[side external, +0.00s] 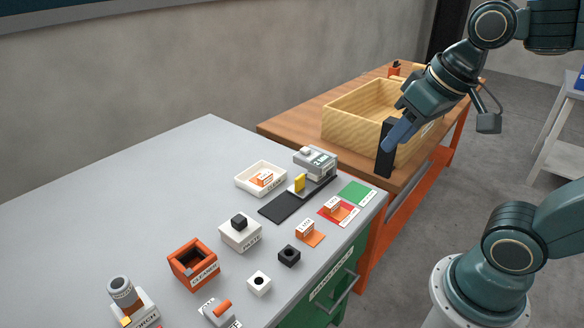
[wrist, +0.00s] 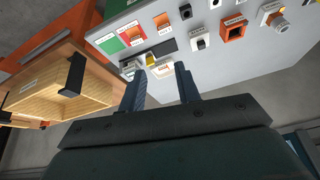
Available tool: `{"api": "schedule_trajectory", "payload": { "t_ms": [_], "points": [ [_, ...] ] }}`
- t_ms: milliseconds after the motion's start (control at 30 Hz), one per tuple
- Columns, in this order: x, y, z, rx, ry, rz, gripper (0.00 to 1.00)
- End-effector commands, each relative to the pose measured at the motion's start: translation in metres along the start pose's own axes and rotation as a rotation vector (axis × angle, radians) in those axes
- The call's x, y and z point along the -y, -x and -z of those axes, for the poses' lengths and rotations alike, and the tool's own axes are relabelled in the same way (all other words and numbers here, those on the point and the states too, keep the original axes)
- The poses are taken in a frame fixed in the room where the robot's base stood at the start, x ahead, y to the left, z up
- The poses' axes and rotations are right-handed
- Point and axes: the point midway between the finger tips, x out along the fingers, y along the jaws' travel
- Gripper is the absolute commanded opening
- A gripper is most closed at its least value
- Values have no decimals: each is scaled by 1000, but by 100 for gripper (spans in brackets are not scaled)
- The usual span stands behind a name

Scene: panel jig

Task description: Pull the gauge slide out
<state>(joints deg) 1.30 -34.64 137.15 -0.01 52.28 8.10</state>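The grey gauge block (side external: 316,161) sits near the right end of the grey bench, at the far end of a black strip (side external: 283,207). A small slide with a yellow upright tab (side external: 299,183) projects from the block over the strip. In the wrist view the strip (wrist: 163,48) and yellow tab (wrist: 149,59) show small, beyond my fingers. My gripper (side external: 392,142) is high and to the right of the gauge, apart from it. The wrist view shows its two blue fingers (wrist: 160,72) spread, with nothing held between them.
A black upright plate (side external: 385,150) stands by the wooden bin (side external: 362,112) near my gripper. A white tray (side external: 262,178) with an orange block is left of the gauge. Green (side external: 357,193) and red (side external: 329,216) pads lie in front. Several small fixtures fill the near bench.

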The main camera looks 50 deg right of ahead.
Motion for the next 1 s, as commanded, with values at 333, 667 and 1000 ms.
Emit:
{"api": "schedule_trajectory", "payload": {
  "t_ms": [333, 667, 1000],
  "points": [
    [-3, -24, 68, 91, -298, -43, 33],
    [-12, -66, 126, 166, -584, -101, 33],
    [-29, -130, 175, 233, -876, -179, 33]
  ]
}}
